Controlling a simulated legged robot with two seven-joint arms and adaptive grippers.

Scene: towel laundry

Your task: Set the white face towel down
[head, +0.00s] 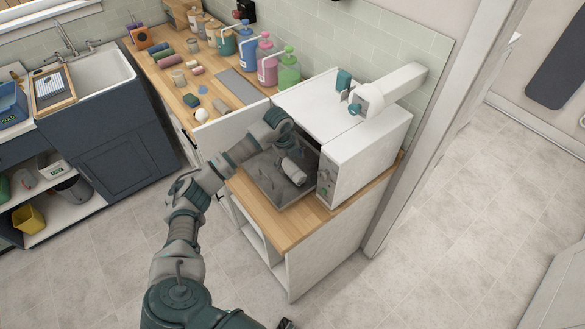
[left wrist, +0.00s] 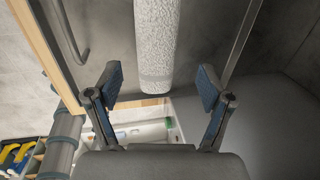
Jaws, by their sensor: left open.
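The white face towel (head: 293,172) is a rolled cylinder lying on a dark grey tray-like surface (head: 270,186) at the open front of a white box-shaped appliance (head: 345,170). In the left wrist view the towel (left wrist: 157,45) runs lengthwise away from between the fingers. My left gripper (head: 287,147) is at the towel's far end in the head view. In the left wrist view my left gripper (left wrist: 160,88) is open, with one finger on each side of the towel's line and clear gaps to it. My right gripper does not show.
The appliance's white door (head: 225,132) stands open to the left of my left forearm. A wooden counter (head: 293,228) lies under the appliance. A sink (head: 95,80) is at the left.

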